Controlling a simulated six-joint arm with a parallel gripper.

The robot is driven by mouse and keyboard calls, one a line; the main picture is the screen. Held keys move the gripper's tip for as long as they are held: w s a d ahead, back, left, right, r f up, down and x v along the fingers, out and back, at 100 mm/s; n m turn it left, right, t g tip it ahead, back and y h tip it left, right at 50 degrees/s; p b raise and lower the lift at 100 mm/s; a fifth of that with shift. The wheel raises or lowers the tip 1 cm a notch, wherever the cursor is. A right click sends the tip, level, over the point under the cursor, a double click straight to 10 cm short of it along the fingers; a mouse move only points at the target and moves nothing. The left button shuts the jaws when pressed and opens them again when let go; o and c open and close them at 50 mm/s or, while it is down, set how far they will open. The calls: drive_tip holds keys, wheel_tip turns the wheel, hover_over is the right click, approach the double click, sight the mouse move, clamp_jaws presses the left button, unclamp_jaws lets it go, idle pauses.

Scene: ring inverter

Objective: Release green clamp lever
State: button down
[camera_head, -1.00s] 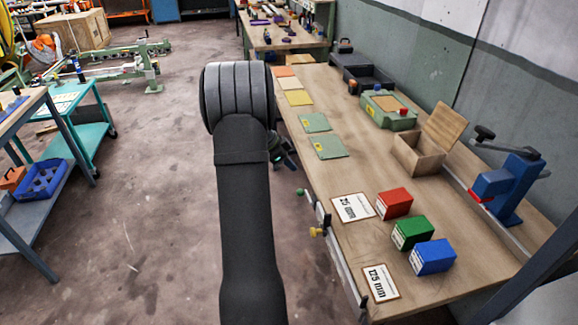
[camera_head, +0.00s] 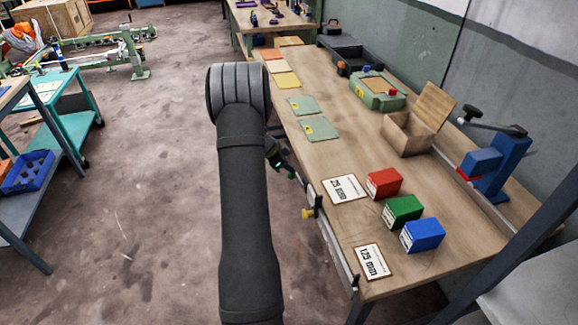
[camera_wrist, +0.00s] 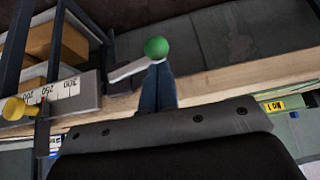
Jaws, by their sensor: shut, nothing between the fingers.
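The green clamp lever has a round green knob (camera_wrist: 156,47) on a grey arm that runs left to a metal block at the workbench's front edge. In the head view the green knob (camera_head: 291,174) shows just beside the fingertips. My gripper (camera_wrist: 158,68) is shut and empty. Its narrow fingers end right at the knob in the wrist view, and I cannot tell whether they touch it. In the head view my gripper (camera_head: 283,164) is partly hidden by my arm, off the bench's front edge.
A yellow knob (camera_wrist: 13,108) is left of the green one, near a numbered scale (camera_wrist: 62,88).

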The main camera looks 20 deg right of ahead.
drive_tip(key=shift+w+f+n+g, duration=0.25)
drive_tip(key=shift+f+g, duration=0.3)
drive_tip(key=shift+g, duration=0.2)
drive_tip(key=shift+w+f+n+g, duration=0.25)
drive_tip(key=shift+f+g, duration=0.3)
drive_tip(key=shift+g, duration=0.2)
wheel_tip(320, 180, down, 3)
drive_tip(key=n+g, duration=0.1)
drive_tip(key=g, duration=0.2)
drive_tip(key=shift+s+g, duration=0.1)
drive_tip(key=shift+g, duration=0.3)
drive_tip(key=shift+s+f, duration=0.7)
drive_tip(key=shift+f, duration=0.35)
drive_tip(key=shift+s+f, duration=0.7)
drive_tip(key=shift+f, duration=0.35)
drive_tip(key=shift+s, duration=0.1)
